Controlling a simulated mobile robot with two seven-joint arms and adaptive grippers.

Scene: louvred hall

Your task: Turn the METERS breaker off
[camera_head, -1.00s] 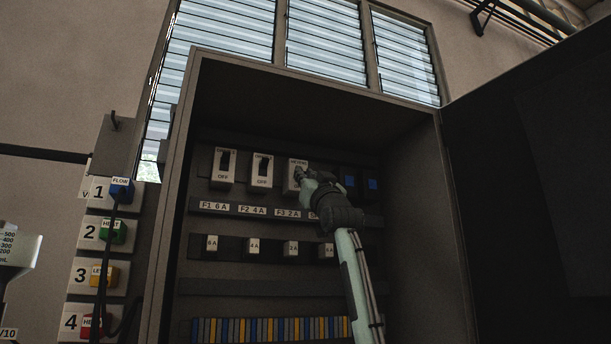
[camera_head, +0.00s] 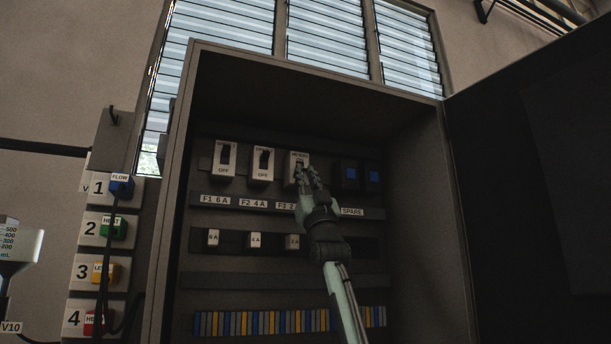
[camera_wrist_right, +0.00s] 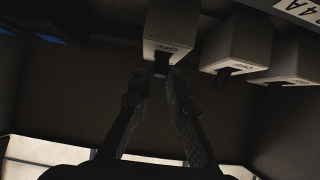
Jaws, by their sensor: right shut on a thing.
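The METERS breaker (camera_head: 297,156) is a white block with a dark lever, third in the top row of the open cabinet. My right gripper (camera_head: 305,178) reaches up to its lower front and covers part of it. In the right wrist view, the same breaker (camera_wrist_right: 170,28) is at top centre, with its OFF marking at the near edge. The fingers (camera_wrist_right: 162,72) are closed in on its small dark lever (camera_wrist_right: 161,65). Whether the lever is up or down is hard to tell. My left gripper is not in view.
Two similar breakers (camera_head: 224,160) (camera_head: 262,164) stand left of METERS, and two dark blocks with blue faces (camera_head: 351,175) to the right. A label strip (camera_head: 232,202) and smaller fuses (camera_head: 213,239) lie below. The cabinet door (camera_head: 530,190) stands open at right.

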